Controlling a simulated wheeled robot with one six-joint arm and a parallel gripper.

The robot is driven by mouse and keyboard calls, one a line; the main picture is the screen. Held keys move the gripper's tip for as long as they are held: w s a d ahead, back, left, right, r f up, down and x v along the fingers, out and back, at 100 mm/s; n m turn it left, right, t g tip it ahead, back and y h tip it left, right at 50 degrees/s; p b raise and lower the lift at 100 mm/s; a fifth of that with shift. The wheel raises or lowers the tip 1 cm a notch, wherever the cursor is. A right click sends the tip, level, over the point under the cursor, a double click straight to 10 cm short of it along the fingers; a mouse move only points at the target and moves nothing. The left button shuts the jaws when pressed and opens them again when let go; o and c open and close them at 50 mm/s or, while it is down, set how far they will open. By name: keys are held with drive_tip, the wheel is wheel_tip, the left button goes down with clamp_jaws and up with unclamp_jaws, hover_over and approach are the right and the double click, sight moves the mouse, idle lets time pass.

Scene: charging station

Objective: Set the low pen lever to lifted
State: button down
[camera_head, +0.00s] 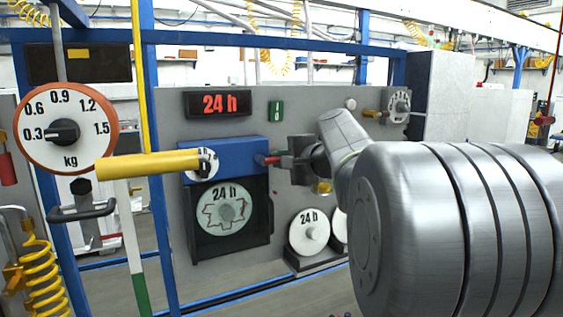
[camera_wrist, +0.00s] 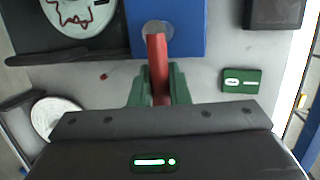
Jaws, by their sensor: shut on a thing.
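A red lever (camera_wrist: 157,60) sticks out from the blue housing (camera_wrist: 190,28) above a round chart. In the head view the red lever (camera_head: 265,159) shows at the right side of the blue housing (camera_head: 232,150), pointing right. My gripper (camera_head: 285,161) is around its outer end. In the wrist view the green fingers of my gripper (camera_wrist: 158,88) stand on both sides of the lever and are shut on it. The lever's lower part is hidden between the fingers. The round 24 h chart (camera_head: 224,208) sits in a black frame under the housing.
A yellow-handled lever (camera_head: 374,114) and small dial (camera_head: 399,103) are at the panel's upper right. A spare 24 h disc (camera_head: 309,231) stands lower right. A large kg dial (camera_head: 66,129) and thick yellow bar (camera_head: 150,164) are at left. A green label (camera_wrist: 240,80) is beside the lever.

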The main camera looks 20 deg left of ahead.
drive_tip(key=c, duration=1.4)
unclamp_jaws()
drive_tip(key=b+v, duration=0.2)
drive_tip(key=v, duration=1.2)
drive_tip(key=shift+b, duration=0.4)
drive_tip(key=shift+a, duration=0.15)
drive_tip(key=p+x, duration=0.2)
drive_tip(key=x, duration=1.1)
drive_tip(key=shift+w+a+p, duration=0.2)
drive_tip(key=shift+a+p, duration=0.1)
drive_tip(key=shift+p, duration=0.1)
drive_tip(key=shift+f, duration=0.1)
drive_tip(key=shift+d, duration=0.1)
